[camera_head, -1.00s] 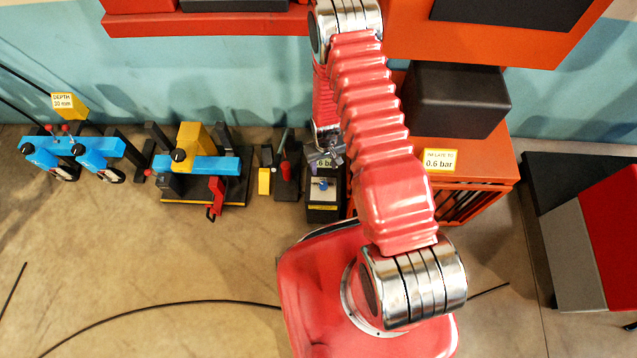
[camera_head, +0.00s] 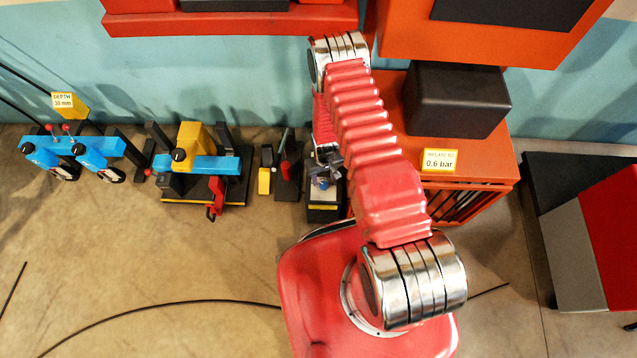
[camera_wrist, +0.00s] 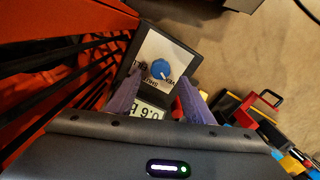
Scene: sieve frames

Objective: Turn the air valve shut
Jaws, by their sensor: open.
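The air valve is a blue round knob (camera_wrist: 160,68) on a pale plate lettered for open and shut, on top of a black box (camera_wrist: 190,60). A white mark on the knob points to the lower right in the wrist view, toward the open lettering. In the head view the knob (camera_head: 322,184) is small and partly covered by my gripper (camera_head: 327,165). In the wrist view my gripper (camera_wrist: 162,80) is open and empty. Its two purple-grey fingers stand either side of the line to the knob, seemingly short of it and not touching.
A display reading 0.6 (camera_wrist: 150,112) sits beside the plate. An orange cabinet (camera_head: 480,165) with a grille stands close to the right of the valve box. A red-handled fixture (camera_head: 286,175) and a blue-and-yellow one (camera_head: 205,165) stand to its left.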

